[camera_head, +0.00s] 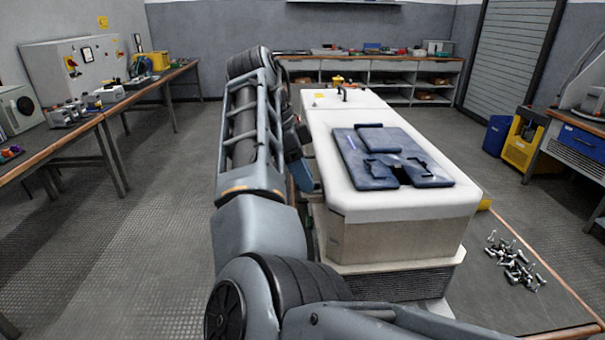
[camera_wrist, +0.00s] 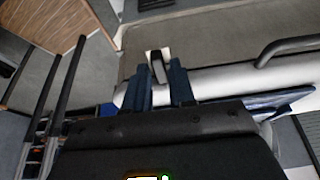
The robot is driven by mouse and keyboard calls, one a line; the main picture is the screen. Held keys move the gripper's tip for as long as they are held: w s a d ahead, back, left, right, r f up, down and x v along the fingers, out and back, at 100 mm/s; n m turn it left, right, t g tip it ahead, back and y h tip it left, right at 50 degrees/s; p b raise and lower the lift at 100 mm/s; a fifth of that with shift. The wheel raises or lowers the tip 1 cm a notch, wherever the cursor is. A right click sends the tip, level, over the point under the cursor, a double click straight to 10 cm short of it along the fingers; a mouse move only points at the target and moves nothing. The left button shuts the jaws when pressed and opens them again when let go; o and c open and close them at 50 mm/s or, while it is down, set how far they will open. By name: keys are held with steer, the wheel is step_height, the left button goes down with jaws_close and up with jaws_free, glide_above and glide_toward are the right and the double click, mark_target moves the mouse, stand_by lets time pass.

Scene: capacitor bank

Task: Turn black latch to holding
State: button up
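A small dark lever, apparently the black latch (camera_wrist: 158,71), shows in the wrist view on a pale plate in the side of the cabinet. It lies at the gap between the two blue fingertips of my gripper (camera_wrist: 166,72). The fingers stand apart, and I cannot tell whether either touches the lever. In the head view my gripper (camera_head: 304,172) is low against the left side of the white-topped cabinet (camera_head: 395,240). The latch is hidden there behind my arm and the cabinet edge.
A blue folded pad (camera_head: 385,172) lies on the cabinet top, with a small black fixture (camera_head: 345,92) at its far end. A curved dark handle (camera_wrist: 285,47) shows in the wrist view. Loose metal parts (camera_head: 515,262) lie at right. The floor at left is clear.

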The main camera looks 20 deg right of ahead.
steer(key=v, duration=0.7)
steer(key=shift+r, duration=0.35)
steer(key=shift+w+a, duration=0.1)
